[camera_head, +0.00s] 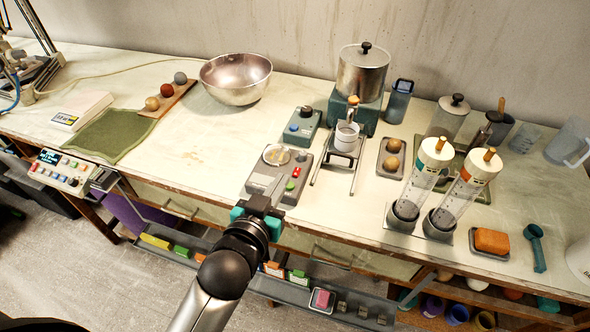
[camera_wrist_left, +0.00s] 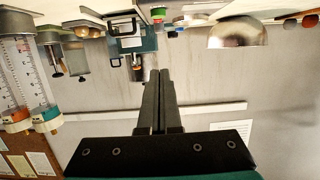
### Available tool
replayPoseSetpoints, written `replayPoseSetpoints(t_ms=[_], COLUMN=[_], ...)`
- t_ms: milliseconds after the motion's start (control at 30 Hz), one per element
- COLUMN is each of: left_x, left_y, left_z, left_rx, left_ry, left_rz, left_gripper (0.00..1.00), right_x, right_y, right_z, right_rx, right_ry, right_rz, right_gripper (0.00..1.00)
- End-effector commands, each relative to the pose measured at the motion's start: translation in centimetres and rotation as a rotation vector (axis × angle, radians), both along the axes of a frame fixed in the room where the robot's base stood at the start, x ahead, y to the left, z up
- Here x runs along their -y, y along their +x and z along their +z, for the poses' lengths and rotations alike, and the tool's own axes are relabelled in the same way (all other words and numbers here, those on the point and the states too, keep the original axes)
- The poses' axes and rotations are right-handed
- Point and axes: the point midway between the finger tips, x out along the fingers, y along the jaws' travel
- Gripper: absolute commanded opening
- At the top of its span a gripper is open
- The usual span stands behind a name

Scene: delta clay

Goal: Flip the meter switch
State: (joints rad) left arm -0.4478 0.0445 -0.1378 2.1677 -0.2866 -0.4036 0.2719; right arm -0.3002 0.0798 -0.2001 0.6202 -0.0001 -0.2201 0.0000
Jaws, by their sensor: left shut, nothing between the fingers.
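A grey meter box (camera_head: 266,184) with a pale round dial (camera_head: 277,155), a red button and a green button sits near the front edge of the table, in the middle of the head view. Which part is its switch is too small to tell. My left gripper (camera_head: 258,204) is at the front edge of the meter box, in front of its lower left part, and hides some of it. Contact cannot be told. In the wrist view the left fingers (camera_wrist_left: 158,100) are shut with nothing between them. The meter is not clearly seen there. My right gripper is not in view.
A teal box with a knob (camera_head: 302,126) stands behind the meter. A small stand with a white cup (camera_head: 346,136) is to its right, and a metal bowl (camera_head: 236,78) is behind left. Two clear cylinders (camera_head: 416,183) stand at right.

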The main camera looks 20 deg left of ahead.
Motion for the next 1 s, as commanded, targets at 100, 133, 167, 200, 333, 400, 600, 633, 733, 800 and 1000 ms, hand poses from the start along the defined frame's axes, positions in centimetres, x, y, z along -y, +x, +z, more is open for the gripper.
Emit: replayPoseSetpoints(t_ms=[100, 133, 167, 200, 333, 400, 600, 633, 733, 800, 1000], left_x=[0.1, 0.1, 0.1, 0.1, 0.2, 0.2, 0.3, 0.3, 0.3, 0.4, 0.4], left_y=[1.1, 1.5, 1.9, 2.5, 4.5, 5.5, 8.5, 9.0, 9.4, 9.3, 9.3], left_z=[-0.3, -0.3, -0.4, -0.5, -1.0, -1.3, -2.1, -2.2, -3.7, -4.7, -6.2], left_rx=[0.001, 0.002, 0.002, 0.003, 0.003, 0.002, 0.001, 0.001, -0.006, -0.005, -0.002], left_ry=[0.001, 0.001, 0.001, 0.001, 0.0, 0.001, 0.001, 0.001, -0.001, -0.001, -0.001], left_rz=[-0.001, -0.001, -0.001, -0.001, -0.001, -0.001, 0.0, 0.0, 0.0, -0.001, -0.002], left_gripper=[0.0, 0.0, 0.0, 0.0, 0.0, 0.0, 0.0, 0.0, 0.0, 0.0, 0.0], right_x=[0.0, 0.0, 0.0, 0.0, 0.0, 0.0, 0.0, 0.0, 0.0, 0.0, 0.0], right_y=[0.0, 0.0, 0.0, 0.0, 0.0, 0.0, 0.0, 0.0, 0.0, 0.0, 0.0], right_z=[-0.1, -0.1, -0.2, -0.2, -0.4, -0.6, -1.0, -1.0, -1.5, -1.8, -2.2], right_rx=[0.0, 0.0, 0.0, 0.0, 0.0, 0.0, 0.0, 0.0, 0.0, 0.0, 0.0], right_ry=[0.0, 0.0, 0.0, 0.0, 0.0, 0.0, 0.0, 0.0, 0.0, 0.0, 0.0], right_rz=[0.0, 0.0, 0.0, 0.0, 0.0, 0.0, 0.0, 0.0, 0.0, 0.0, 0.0], right_gripper=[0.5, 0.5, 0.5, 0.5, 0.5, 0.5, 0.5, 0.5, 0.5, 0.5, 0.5])
